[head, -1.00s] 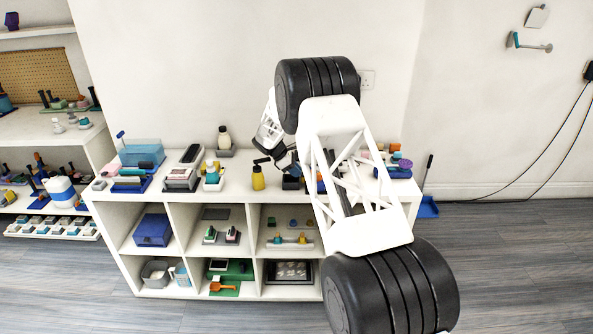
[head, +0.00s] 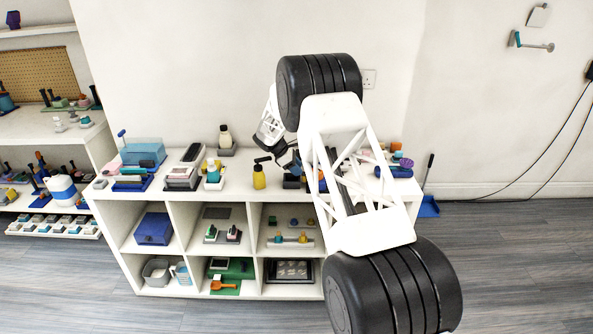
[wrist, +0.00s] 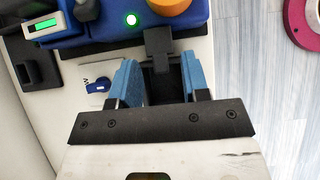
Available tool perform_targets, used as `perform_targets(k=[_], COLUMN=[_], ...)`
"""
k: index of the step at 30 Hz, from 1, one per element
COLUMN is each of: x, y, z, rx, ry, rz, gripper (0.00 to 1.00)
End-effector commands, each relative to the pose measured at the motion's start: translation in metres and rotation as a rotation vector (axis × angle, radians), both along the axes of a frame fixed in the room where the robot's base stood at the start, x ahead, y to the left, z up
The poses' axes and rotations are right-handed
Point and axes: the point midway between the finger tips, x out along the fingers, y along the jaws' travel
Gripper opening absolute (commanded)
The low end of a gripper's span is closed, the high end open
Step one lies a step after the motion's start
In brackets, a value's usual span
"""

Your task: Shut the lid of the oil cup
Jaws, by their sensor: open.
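In the wrist view my gripper (wrist: 159,70) is open, its two blue-padded fingers on either side of a small dark box-like thing (wrist: 160,84), which I take to be the oil cup. A dark upright tab (wrist: 157,41) stands at its far edge; it may be the lid, but I cannot tell its angle. Contact with the fingers is not clear.
A blue device (wrist: 110,28) with a green light and an orange knob (wrist: 169,5) lies just beyond the fingers. A blue knob (wrist: 97,87) is to the left.

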Motion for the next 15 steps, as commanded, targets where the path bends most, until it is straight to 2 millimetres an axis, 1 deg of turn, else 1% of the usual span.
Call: perform_targets(k=[6,15], x=[0.0,-0.029], y=[0.0,-0.005], z=[0.027,0.028], rx=[0.001,-0.001], ry=[-0.002,0.001], rz=[0.0,0.0], gripper=[0.43,0.43])
